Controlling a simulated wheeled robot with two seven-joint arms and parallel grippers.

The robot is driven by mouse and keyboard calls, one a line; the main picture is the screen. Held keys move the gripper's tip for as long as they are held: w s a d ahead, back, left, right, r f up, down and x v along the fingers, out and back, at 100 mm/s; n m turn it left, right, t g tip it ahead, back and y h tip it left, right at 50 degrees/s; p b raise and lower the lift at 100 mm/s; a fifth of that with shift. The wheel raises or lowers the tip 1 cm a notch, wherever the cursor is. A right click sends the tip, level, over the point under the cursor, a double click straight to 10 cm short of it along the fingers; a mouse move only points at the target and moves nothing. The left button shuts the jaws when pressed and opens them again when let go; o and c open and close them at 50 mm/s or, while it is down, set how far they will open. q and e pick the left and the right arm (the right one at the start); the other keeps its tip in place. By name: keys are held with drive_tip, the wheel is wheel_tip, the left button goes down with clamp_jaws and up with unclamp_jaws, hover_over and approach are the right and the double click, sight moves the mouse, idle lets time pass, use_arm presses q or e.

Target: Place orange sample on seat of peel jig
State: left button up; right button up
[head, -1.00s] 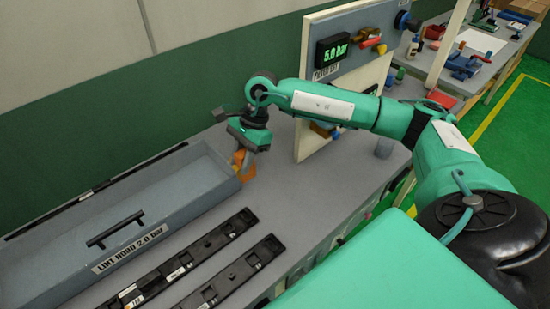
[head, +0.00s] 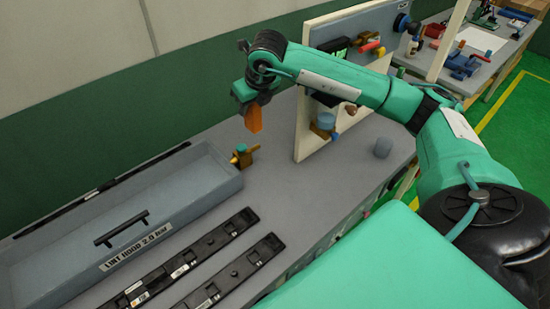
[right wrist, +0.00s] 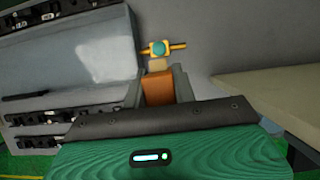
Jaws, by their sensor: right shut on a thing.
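The orange sample (head: 254,119) is an orange block that hangs below my right gripper (head: 252,101), clear of the grey bench top. In the right wrist view the orange sample (right wrist: 158,89) sits between the two grey fingers of my right gripper (right wrist: 159,85), which is shut on it. A brass fitting with a teal knob (head: 242,157) stands on the bench below the sample, by the end of the grey tray. It also shows ahead of the sample in the right wrist view (right wrist: 160,48). I cannot tell which thing is the peel jig or its seat. My left gripper is not in view.
The grey tray (head: 215,178) labelled lint hood lies at the left, with two black rails (head: 245,262) in front. An upright panel (head: 304,125) with a display and fittings stands right of my gripper. The bench middle is clear.

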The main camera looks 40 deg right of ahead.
wheel_tip(320, 180, down, 20)
drive_tip(key=p, duration=0.7)
drive_tip(key=shift+r, duration=0.1)
drive_tip(key=shift+f+b, duration=0.2)
drive_tip(key=shift+b, duration=0.1)
drive_tip(key=o, duration=1)
drive_tip(key=shift+c, duration=0.2)
